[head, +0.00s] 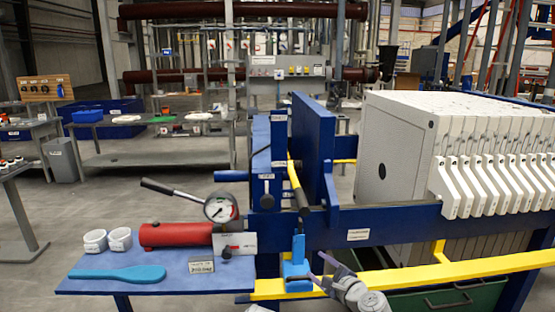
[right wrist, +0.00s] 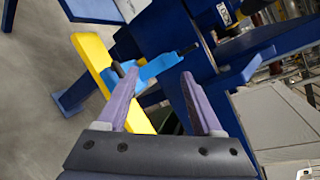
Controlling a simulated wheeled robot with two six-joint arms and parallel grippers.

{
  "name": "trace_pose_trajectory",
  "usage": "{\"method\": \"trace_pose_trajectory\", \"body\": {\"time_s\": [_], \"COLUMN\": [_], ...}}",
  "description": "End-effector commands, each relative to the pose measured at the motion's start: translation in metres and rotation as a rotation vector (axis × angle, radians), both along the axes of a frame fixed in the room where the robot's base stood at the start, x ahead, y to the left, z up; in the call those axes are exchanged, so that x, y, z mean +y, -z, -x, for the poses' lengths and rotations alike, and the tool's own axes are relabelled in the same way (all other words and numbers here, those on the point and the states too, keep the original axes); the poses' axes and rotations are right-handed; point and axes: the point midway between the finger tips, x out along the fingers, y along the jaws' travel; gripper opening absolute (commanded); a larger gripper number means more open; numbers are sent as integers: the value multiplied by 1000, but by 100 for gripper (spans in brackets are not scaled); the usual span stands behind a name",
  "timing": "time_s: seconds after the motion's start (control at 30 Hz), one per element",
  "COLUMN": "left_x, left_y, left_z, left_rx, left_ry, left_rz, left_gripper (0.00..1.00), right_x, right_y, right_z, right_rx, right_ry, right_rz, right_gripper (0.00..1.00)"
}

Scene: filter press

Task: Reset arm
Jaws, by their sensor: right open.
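My right gripper (head: 322,268) is low in the head view, beside a light-blue bracket (head: 297,270) at the filter press's near end. Its purple fingers are spread apart with nothing held between them. The right wrist view shows the open fingers (right wrist: 160,75) with the light-blue bracket (right wrist: 153,68) lying beyond the tips; I cannot tell whether they touch it. A yellow-sleeved lever (head: 296,184) stands above the bracket. My left gripper is in neither view.
A yellow rail (head: 450,270) runs in front of the press, and white plates (head: 400,150) fill its right side. A blue shelf (head: 215,279) holds a red cylinder (head: 176,235), a gauge (head: 220,207), white cups and a blue paddle (head: 118,274). The floor at left is open.

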Motion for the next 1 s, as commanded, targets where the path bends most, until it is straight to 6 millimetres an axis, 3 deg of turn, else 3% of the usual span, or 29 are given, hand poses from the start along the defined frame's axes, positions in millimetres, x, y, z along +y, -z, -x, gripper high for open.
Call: {"method": "trace_pose_trajectory", "body": {"time_s": [0.1,0.23,0.4,0.5,0.67,0.7,1.0], "left_x": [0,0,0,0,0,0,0], "left_y": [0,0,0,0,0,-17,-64], "left_z": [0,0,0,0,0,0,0], "left_rx": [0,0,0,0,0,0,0], "left_ry": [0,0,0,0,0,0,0], "left_rz": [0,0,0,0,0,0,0], "left_gripper": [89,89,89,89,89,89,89], "right_x": [21,30,6,-15,-54,-36,34], "right_y": [33,86,139,156,166,148,102], "right_z": [18,54,106,133,171,175,210], "right_rx": [11,42,113,165,269,245,188], "right_ry": [-195,-515,-950,-1177,-1520,-1547,-1758], "right_rz": [309,745,1191,1359,1536,1540,1604], "right_gripper": [68,68,68,68,68,68,68]}}
